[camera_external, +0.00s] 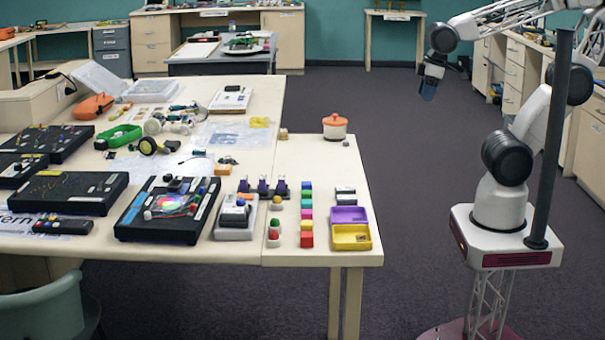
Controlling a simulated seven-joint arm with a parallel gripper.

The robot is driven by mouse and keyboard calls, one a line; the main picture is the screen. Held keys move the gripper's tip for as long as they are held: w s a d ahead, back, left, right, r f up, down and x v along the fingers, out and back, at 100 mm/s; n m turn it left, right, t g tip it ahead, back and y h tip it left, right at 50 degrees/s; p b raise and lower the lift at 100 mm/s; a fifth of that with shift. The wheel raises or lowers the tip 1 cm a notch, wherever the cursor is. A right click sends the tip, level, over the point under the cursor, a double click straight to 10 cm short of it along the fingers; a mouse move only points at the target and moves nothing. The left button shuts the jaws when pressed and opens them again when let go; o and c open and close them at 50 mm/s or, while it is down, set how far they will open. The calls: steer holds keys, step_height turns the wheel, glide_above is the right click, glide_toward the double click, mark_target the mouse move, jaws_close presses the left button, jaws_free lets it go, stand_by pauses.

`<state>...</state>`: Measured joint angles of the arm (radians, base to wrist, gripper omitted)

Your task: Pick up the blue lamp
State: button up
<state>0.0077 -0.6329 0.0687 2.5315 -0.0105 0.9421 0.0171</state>
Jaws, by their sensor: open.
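A small blue dome (240,202), which looks like the blue lamp, sits on a white device with a black part (234,220) near the front of the table. It is small, and I cannot make out its details. Small yellow (277,200), green (275,223) and red (273,235) domes stand just to its right. My gripper (428,90) hangs in the air, pointing down, far up and to the right of the table. It is open, with blue at its tips, and is well apart from the domes.
A column of coloured blocks (307,213) and purple (348,215) and yellow (351,237) trays stand right of the domes. Black boards (168,225) lie left. An orange-lidded pot (335,127) stands behind. The table's (320,160) back right part is mostly clear.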

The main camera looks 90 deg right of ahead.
steer(key=w+a+r+n, duration=0.1)
steer(key=w+a+r, duration=0.15)
steer(key=w, duration=0.55)
steer(key=w+a+r+n, duration=0.1)
steer(key=w+a+r, duration=0.15)
steer(key=w, duration=0.55)
steer(key=n+g+y, duration=0.1)
steer(key=n, duration=0.4)
glide_above(241, 205)
steer(key=d, duration=0.2)
steer(key=f, duration=1.4)
steer(key=shift+s+a, duration=0.1)
steer(key=shift+s, duration=0.25)
steer(key=shift+w+f, duration=0.15)
steer(key=shift+f, duration=1.15)
steer(key=shift+w+a+f, duration=0.1)
steer(key=shift+a+f, duration=0.05)
steer(key=shift+f, duration=1.15)
steer(key=shift+w+a+f, duration=0.1)
steer(key=shift+a+f, duration=0.05)
steer(key=shift+f, duration=1.15)
